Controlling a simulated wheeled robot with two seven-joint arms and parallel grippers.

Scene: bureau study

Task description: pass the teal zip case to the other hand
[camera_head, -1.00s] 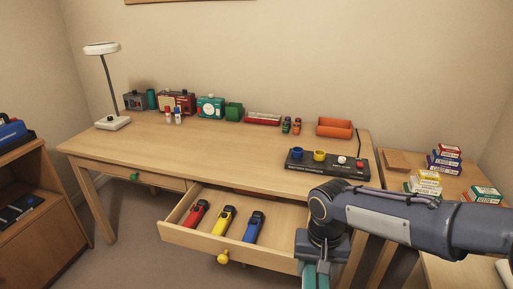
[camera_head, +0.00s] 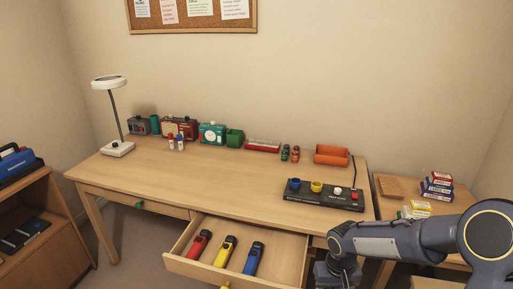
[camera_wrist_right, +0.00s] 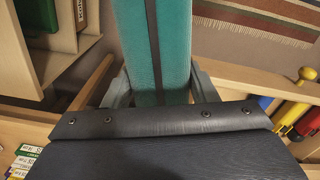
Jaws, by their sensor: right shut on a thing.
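The teal zip case (camera_wrist_right: 185,45) shows in the right wrist view as a long teal body with a dark strip along its middle. My right gripper (camera_wrist_right: 160,88) is shut on it, with a grey finger on each side. In the head view my right arm comes in from the right, and its wrist (camera_head: 335,272) points down in front of the open drawer's right side. The case and the right fingertips are below the head picture's edge. My left gripper is not in view.
The open drawer (camera_head: 286,268) holds red (camera_head: 200,244), yellow (camera_head: 225,252) and blue (camera_head: 253,258) tools. The desk (camera_head: 200,175) carries a lamp (camera_head: 118,148), a control panel (camera_head: 322,197) and an orange bin (camera_head: 331,153). The desk's middle is clear. A side table with small boxes (camera_head: 437,186) stands right.

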